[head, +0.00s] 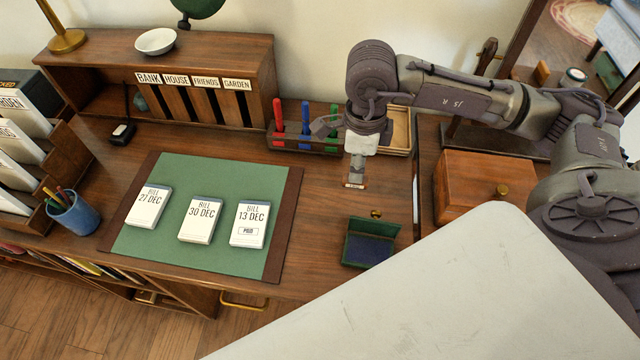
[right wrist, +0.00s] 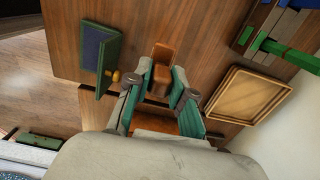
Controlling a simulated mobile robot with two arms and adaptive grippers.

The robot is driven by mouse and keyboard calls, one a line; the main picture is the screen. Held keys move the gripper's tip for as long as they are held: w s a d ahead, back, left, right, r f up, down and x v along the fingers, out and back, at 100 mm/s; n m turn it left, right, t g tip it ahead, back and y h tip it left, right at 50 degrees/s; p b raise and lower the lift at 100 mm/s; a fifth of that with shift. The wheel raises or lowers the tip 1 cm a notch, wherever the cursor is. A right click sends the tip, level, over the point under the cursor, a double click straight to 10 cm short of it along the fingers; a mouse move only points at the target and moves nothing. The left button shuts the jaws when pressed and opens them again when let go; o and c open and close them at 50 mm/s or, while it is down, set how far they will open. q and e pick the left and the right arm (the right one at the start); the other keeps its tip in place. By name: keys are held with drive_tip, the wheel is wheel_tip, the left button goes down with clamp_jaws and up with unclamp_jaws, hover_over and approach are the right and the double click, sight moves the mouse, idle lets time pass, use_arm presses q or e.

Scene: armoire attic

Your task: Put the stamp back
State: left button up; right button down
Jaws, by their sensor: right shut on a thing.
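The stamp (right wrist: 161,70) is a brown wooden block between the fingers of my right gripper (right wrist: 158,98) in the right wrist view. In the head view my right gripper (head: 358,162) hangs over the desk, right of the green mat. A small pale and reddish end of the stamp (head: 355,184) shows below it. The gripper is shut on the stamp. The open ink pad (head: 368,250), a green box with a dark blue pad, lies in front of it; the right wrist view shows it too (right wrist: 92,48). My left gripper is out of view.
An empty wooden tray (head: 400,117) stands behind the gripper, beside a rack of red, blue and green markers (head: 304,147). Three bills lie on the mat (head: 185,170); the 13 DEC bill (head: 250,220) bears a boxed mark. A wooden box (head: 485,185) stands right.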

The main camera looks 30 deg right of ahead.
drive_tip(key=w+a+f, duration=0.1)
drive_tip(key=f, duration=0.1)
drive_tip(key=w+a+f+p, duration=0.1)
drive_tip(key=w+a+f, duration=0.1)
drive_tip(key=f, duration=0.1)
drive_tip(key=w+a+f, duration=0.1)
drive_tip(key=a+f, duration=0.1)
drive_tip(key=f, duration=0.1)
drive_tip(key=shift+w+a+p, duration=0.15)
drive_tip(key=shift+w+p, duration=0.2)
drive_tip(key=shift+w, duration=0.05)
drive_tip(key=shift+f, duration=0.15)
drive_tip(key=shift+f, duration=0.1)
drive_tip(key=shift+f+b, duration=0.15)
drive_tip(key=shift+b, duration=0.15)
drive_tip(key=c, duration=1)
unclamp_jaws()
